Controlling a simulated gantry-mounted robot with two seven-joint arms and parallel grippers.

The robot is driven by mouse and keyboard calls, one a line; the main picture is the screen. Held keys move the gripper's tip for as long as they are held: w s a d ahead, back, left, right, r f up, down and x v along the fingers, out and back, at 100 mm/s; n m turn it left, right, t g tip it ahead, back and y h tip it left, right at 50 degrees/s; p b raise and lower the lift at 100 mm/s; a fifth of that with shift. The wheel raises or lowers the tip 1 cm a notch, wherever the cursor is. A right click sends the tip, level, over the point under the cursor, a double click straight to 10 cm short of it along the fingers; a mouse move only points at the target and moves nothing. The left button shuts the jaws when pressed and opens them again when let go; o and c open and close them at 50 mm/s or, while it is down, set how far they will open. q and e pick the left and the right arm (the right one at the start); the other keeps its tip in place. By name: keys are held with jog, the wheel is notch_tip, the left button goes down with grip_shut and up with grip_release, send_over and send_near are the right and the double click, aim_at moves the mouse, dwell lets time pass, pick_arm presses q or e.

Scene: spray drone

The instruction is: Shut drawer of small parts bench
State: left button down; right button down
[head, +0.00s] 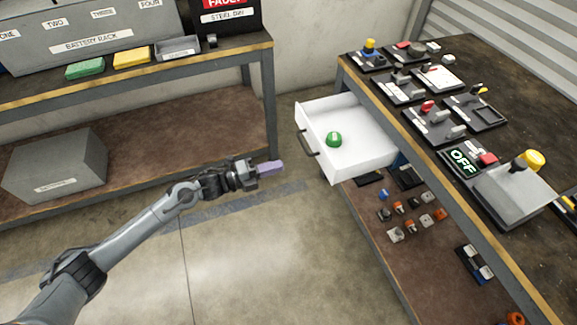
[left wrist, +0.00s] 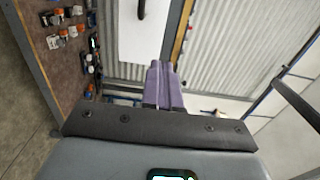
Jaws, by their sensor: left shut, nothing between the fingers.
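The white drawer (head: 372,160) of the small parts bench (head: 345,72) is pulled well out toward the left in the head view. A round green object (head: 334,139) lies inside it. The dark handle (head: 308,143) is on the drawer's left-facing front. My left gripper (head: 270,167), with purple fingers, is shut and empty, to the left of the drawer front and apart from it. In the left wrist view the shut fingers (left wrist: 163,85) overlap the view of the white drawer (left wrist: 143,30). My right gripper is not in view.
Switches and an OFF display (head: 463,163) sit on the bench top. Small parts (head: 410,219) lie on its lower shelf. A second bench (head: 262,48) at the left holds a battery rack (head: 95,38) and a grey box (head: 57,168). The floor between the benches is clear.

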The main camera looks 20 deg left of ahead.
aim_at(324, 152)
pick_arm(q)
jog(key=b+x, duration=0.5)
jog(key=x, duration=0.7)
jog(key=shift+w+d+f+b, duration=0.1)
jog(key=shift+w+d+b, duration=0.1)
jog(key=shift+d+b, duration=0.1)
jog(key=shift+w+d, duration=0.15)
jog(key=shift+w, duration=0.05)
jog(key=shift+w, duration=0.15)
